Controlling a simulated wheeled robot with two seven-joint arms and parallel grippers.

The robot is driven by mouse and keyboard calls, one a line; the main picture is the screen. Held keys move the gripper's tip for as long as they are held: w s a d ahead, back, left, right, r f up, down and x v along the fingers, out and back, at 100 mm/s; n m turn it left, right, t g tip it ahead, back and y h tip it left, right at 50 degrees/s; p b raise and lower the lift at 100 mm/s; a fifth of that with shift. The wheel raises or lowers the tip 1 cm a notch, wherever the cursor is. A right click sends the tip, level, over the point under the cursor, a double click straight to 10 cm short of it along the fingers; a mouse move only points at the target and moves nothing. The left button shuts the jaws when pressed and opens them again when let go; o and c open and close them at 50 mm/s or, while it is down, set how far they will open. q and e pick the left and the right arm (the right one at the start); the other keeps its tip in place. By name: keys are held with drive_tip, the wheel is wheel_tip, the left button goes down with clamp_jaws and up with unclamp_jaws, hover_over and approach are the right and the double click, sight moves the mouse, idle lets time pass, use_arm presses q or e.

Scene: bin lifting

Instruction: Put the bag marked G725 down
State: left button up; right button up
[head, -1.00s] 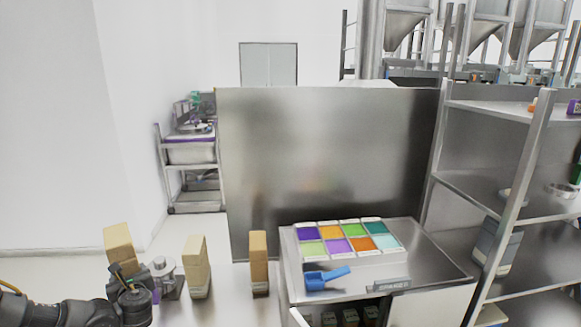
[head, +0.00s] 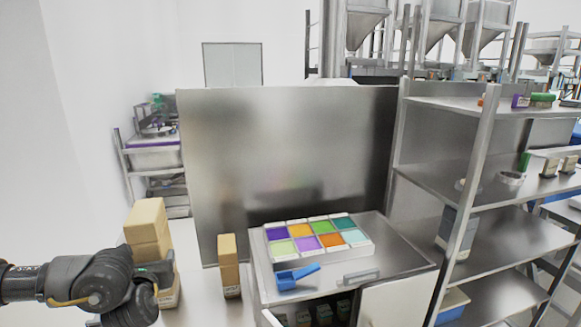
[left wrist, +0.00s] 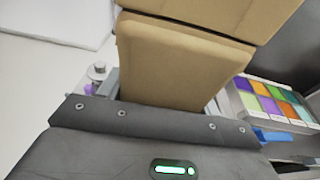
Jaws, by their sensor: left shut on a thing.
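A tan paper bag (head: 145,217) is in my left gripper (head: 152,273), at the lower left of the head view. In the left wrist view, tan bag surface (left wrist: 180,62) rises from the shut left gripper (left wrist: 165,108). A second tan bag (head: 171,298) shows behind and below the held one in the head view, partly hidden by it and my arm; I cannot tell whether they touch. A third tan bag (head: 229,262) stands upright to the right. The marking G725 is not readable on any bag. My right gripper is out of view.
A steel cabinet (head: 385,262) holds a tray of coloured compartments (head: 318,238) and a blue scoop (head: 296,277). A tall steel panel (head: 290,150) stands behind. Steel shelves (head: 490,185) are at the right. A wheeled cart (head: 155,158) stands back left.

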use_arm(q)
drive_tip(key=s+d+r+m+h, duration=0.1)
drive_tip(key=s+d+r, duration=0.1)
drive_tip(key=d, duration=0.1)
drive_tip(key=s+d+r+m+h, duration=0.1)
drive_tip(key=s+d+r+h, duration=0.1)
drive_tip(key=d, duration=0.2)
drive_tip(key=s+d+r+m+h, duration=0.1)
drive_tip(key=s+d+r, duration=0.1)
drive_tip(key=d, duration=0.2)
drive_tip(key=shift+s+r+t+h, duration=0.25)
drive_tip(key=shift+t+h, duration=0.05)
drive_tip(key=shift+t, duration=0.1)
wheel_tip(320, 180, down, 14)
drive_tip(key=b, duration=1.4)
drive_tip(key=shift+d, duration=0.1)
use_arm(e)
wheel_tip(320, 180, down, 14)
